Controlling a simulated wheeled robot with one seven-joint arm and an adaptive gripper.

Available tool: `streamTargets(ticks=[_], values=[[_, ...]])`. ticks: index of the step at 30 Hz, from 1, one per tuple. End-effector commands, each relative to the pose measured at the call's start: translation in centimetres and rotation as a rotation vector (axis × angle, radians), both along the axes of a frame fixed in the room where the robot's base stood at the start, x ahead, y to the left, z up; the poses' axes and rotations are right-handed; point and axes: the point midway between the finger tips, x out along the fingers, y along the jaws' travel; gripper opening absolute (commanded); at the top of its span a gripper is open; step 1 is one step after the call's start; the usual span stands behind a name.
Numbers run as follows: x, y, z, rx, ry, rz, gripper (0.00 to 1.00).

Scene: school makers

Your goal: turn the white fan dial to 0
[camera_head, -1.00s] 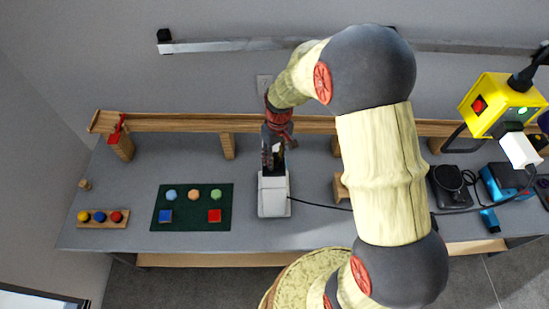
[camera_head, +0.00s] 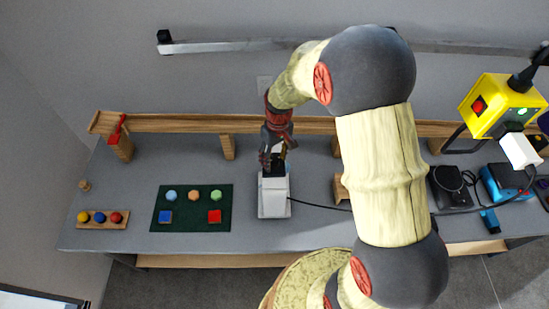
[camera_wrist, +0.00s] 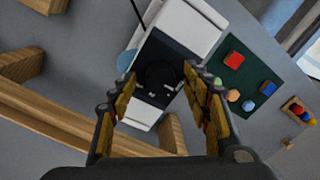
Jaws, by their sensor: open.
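A white device (camera_head: 274,202) with a dark top panel stands on the grey table in the head view. In the wrist view the white body (camera_wrist: 188,25) carries the dark panel with a round black dial (camera_wrist: 160,75) and small pale marks beside it. My gripper (camera_wrist: 161,72) is open, with one finger on each side of the dial in this view. I cannot tell whether the fingers touch it or are still above it. In the head view my gripper (camera_head: 272,160) is over the back end of the device and partly hides the panel.
A black cable (camera_head: 320,204) runs right from the device. A dark green mat (camera_head: 191,220) with coloured pieces lies to the left. A wooden rail (camera_head: 180,124) on posts runs behind. A black device (camera_head: 450,188) and a yellow box (camera_head: 500,105) are at the right.

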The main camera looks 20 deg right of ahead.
Motion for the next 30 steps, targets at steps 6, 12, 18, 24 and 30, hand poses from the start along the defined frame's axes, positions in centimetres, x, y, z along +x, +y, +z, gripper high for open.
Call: streamTargets(ticks=[6, 12, 18, 24, 30], values=[[0.2, -0.1, 1.4, 0.0, -0.004, 0.0, 0.48], [0.3, -0.3, 5.2, 0.0, -0.005, 0.0, 0.48], [0.3, -0.6, 9.0, 0.0, -0.004, 0.0, 0.48], [0.3, -0.7, 11.3, 0.0, -0.001, 0.0, 0.48], [0.3, -0.8, 12.0, 0.0, 0.0, 0.0, 0.48]])
